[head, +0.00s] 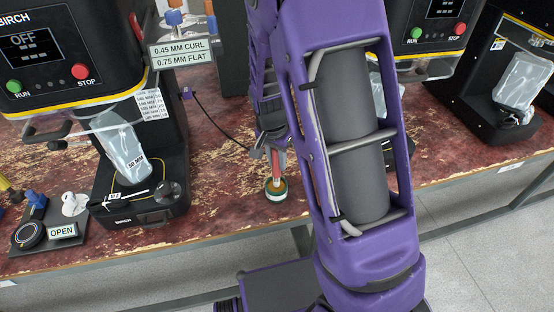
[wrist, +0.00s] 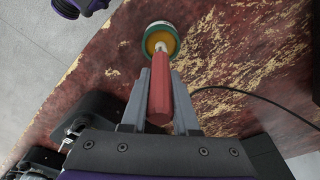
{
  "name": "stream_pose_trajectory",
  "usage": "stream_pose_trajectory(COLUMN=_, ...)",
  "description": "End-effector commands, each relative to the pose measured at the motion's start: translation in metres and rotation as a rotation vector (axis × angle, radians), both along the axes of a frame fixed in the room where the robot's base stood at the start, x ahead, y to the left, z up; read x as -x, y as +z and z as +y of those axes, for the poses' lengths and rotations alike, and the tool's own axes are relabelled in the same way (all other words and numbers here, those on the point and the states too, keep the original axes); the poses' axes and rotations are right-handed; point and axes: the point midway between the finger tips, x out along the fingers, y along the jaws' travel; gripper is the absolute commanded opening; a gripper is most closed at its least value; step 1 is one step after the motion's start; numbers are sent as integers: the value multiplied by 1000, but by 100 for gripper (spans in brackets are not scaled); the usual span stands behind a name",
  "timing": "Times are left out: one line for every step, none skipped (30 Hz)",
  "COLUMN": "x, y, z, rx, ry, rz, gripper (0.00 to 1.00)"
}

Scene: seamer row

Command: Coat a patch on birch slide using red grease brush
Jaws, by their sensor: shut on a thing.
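My gripper (head: 272,143) is shut on the red grease brush (head: 275,160), which also shows in the wrist view (wrist: 160,85) with its red handle between the two grey fingers. The brush's far end is at a small round green-rimmed pot (head: 276,194) with yellow-brown grease inside, also seen in the wrist view (wrist: 175,36). The bristles are not clearly visible. The Birch machine (head: 135,170) stands at the left, with a BIRCH label, an OFF screen and a clear guard. I cannot make out its slide for certain.
A black stand with an OPEN tag (head: 63,231) and a dial lies at the far left. Other black machines (head: 500,100) stand at the right. A thin black cable (head: 220,122) crosses the worn red bench (head: 225,180). Bare bench lies between the Birch machine and the pot.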

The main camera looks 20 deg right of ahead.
Motion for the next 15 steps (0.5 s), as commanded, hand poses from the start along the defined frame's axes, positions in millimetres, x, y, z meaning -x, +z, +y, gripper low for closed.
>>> stream_pose_trajectory(x=0, y=-1, z=0, rx=0, ry=0, rz=0, gripper=0)
stream_pose_trajectory(x=0, y=-2, z=0, rx=0, ry=0, rz=0, gripper=0)
stream_pose_trajectory(x=0, y=-2, z=0, rx=0, ry=0, rz=0, gripper=0)
stream_pose_trajectory(x=0, y=-2, z=0, rx=0, ry=0, rz=0, gripper=0)
stream_pose_trajectory(x=0, y=-3, z=0, rx=0, ry=0, rz=0, gripper=0)
stream_pose_trajectory(x=0, y=-3, z=0, rx=0, ry=0, rz=0, gripper=0)
stream_pose_trajectory(x=0, y=-4, z=0, rx=0, ry=0, rz=0, gripper=0)
stream_pose_trajectory(x=0, y=-4, z=0, rx=0, ry=0, rz=0, gripper=0)
stream_pose_trajectory(x=0, y=-4, z=0, rx=0, ry=0, rz=0, gripper=0)
stream_pose_trajectory(x=0, y=-5, z=0, rx=0, ry=0, rz=0, gripper=0)
stream_pose_trajectory(x=0, y=-5, z=0, rx=0, ry=0, rz=0, gripper=0)
stream_pose_trajectory(x=0, y=-6, z=0, rx=0, ry=0, rz=0, gripper=0)
stream_pose_trajectory(x=0, y=-6, z=0, rx=0, ry=0, rz=0, gripper=0)
stream_pose_trajectory(x=0, y=-6, z=0, rx=0, ry=0, rz=0, gripper=0)
stream_pose_trajectory(x=0, y=-7, z=0, rx=0, ry=0, rz=0, gripper=0)
